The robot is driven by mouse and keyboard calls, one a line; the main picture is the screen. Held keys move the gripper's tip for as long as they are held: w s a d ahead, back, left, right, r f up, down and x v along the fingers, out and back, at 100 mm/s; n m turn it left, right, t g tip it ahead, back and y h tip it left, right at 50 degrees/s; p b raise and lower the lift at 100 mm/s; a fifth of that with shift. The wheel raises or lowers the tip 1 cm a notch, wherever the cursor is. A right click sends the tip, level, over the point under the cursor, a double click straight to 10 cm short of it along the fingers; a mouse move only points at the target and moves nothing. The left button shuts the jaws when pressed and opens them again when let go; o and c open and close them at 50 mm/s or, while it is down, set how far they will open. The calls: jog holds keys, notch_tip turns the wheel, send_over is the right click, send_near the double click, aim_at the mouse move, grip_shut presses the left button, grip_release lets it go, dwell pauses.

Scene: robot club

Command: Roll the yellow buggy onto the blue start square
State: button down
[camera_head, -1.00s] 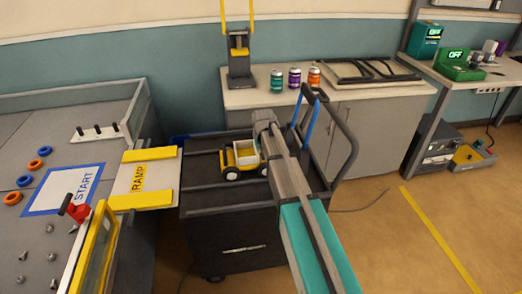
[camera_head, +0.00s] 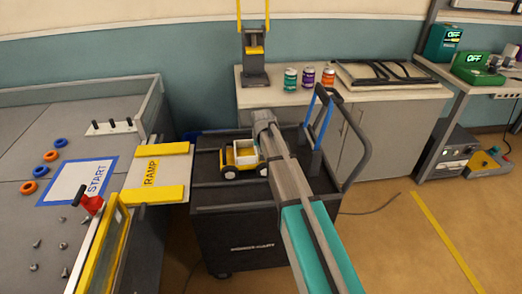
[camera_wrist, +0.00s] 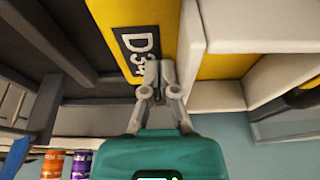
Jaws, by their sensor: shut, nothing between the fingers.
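The yellow buggy (camera_head: 243,157), with a white cab and dark wheels, stands upright on the dark cart (camera_head: 220,195). My gripper (camera_wrist: 158,72) is shut and empty, with its tips close against the buggy's yellow body by the D34 label; I cannot tell if they touch. In the head view my arm reaches to the buggy's right side and hides the fingers. The ramp (camera_head: 165,174), a pale board with yellow side rails, lies left of the buggy. The blue start square (camera_head: 76,182), a blue outline marked START, is on the grey table beyond the ramp.
Orange and blue rings (camera_head: 52,157) lie left of the start square. A red clamp (camera_head: 90,202) and yellow-edged wall stand at the table's near edge. The cart's handle (camera_head: 352,140) rises at the right. Cans (camera_head: 309,77) stand on the cabinet behind.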

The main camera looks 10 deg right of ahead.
jog(key=shift+a, duration=4.95)
jog(key=shift+a, duration=0.2)
jog(key=shift+a, duration=8.4)
jog(key=shift+a, duration=0.15)
